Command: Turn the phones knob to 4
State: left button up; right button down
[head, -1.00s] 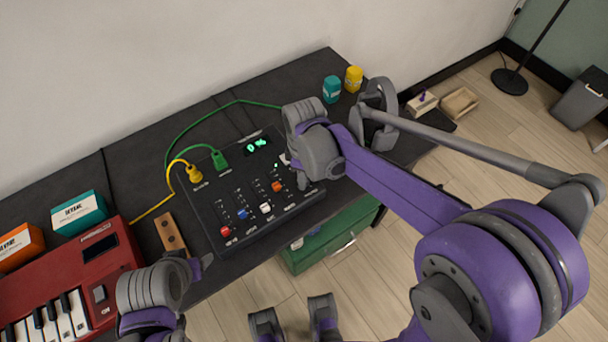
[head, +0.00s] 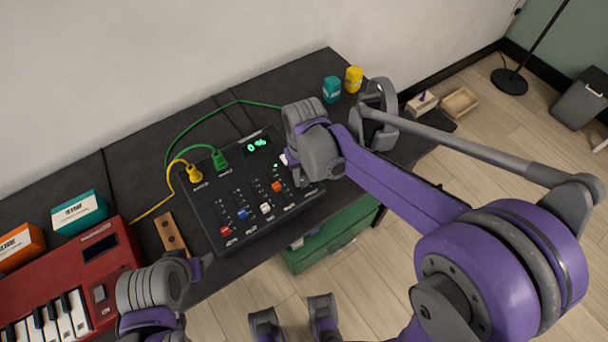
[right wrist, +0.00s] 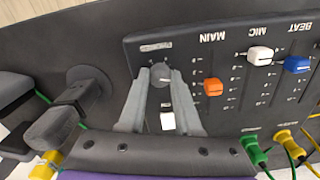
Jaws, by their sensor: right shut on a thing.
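The phones knob (right wrist: 160,74) is a dark round knob with a light pointer mark, at the corner of the black mixer (head: 213,213). In the right wrist view my right gripper (right wrist: 160,78) has one finger on each side of the knob and is shut on it. The scale around the knob is too small to read. In the head view the right gripper (head: 287,160) hides the knob. The mixer's green display (head: 257,145) is lit and seems to read 046. My left gripper (head: 202,267) is near the front table edge, apart from the mixer; its jaw opening is unclear.
A white button (right wrist: 167,121) sits between the right fingers. An orange slider (right wrist: 213,87) and other sliders are beside them. A red keyboard (head: 85,270) is at left.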

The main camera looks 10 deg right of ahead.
aim_at(304, 180)
jog(key=m, duration=0.4)
jog(key=shift+m, duration=0.3)
jog(key=m, duration=0.4)
jog(key=shift+m, duration=0.3)
jog(key=c, duration=0.6)
grip_release()
notch_tip(304, 180, up, 11)
jog(key=p, duration=0.1)
dwell(0.4)
